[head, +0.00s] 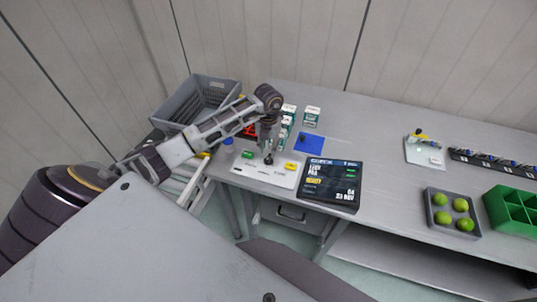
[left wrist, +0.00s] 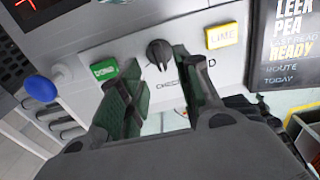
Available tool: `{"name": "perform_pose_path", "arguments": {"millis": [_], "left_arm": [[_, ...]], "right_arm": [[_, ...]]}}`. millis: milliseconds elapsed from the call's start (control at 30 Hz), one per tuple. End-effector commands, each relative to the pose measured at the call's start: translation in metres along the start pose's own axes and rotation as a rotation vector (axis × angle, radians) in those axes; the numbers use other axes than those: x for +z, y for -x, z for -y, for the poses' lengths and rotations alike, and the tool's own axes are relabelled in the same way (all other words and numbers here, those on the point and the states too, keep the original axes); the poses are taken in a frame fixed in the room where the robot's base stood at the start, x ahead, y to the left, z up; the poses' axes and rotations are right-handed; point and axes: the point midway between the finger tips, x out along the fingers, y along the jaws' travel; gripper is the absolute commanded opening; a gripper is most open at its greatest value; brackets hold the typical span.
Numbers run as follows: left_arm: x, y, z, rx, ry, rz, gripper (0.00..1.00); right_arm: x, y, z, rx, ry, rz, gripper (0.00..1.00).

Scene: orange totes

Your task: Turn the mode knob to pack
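The mode knob (left wrist: 160,54) is small and black, on a pale panel (left wrist: 195,74). In the left wrist view a green button (left wrist: 104,69) is left of it and a yellow button (left wrist: 222,36) right. Partly covered lettering is below the knob. My left gripper (left wrist: 154,80) is open and empty, its fingers on either side of the line to the knob; contact cannot be told. In the head view my left gripper (head: 267,148) points down over the panel (head: 253,172), at the knob (head: 269,160). My right gripper is not in view.
A dark display (head: 330,187) stands right of the panel, with a blue mat (head: 309,142) behind. A blue round button (left wrist: 41,89) is at the left.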

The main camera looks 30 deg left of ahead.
Motion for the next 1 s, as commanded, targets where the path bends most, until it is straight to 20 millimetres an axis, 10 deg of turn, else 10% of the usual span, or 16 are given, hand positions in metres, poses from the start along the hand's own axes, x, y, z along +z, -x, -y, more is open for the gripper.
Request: {"name": "perform_pose_path", "arguments": {"millis": [400,833,1000], "left_arm": [[0.0,-0.045,0.0,0.0,0.0,-0.001,0.34],[0.0,-0.051,0.0,0.0,-0.001,0.0,0.34],[0.0,-0.051,0.0,0.0,-0.001,0.0,0.13]], "right_arm": [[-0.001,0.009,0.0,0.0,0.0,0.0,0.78],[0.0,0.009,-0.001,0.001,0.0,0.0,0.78],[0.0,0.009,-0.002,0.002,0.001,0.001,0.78]]}}
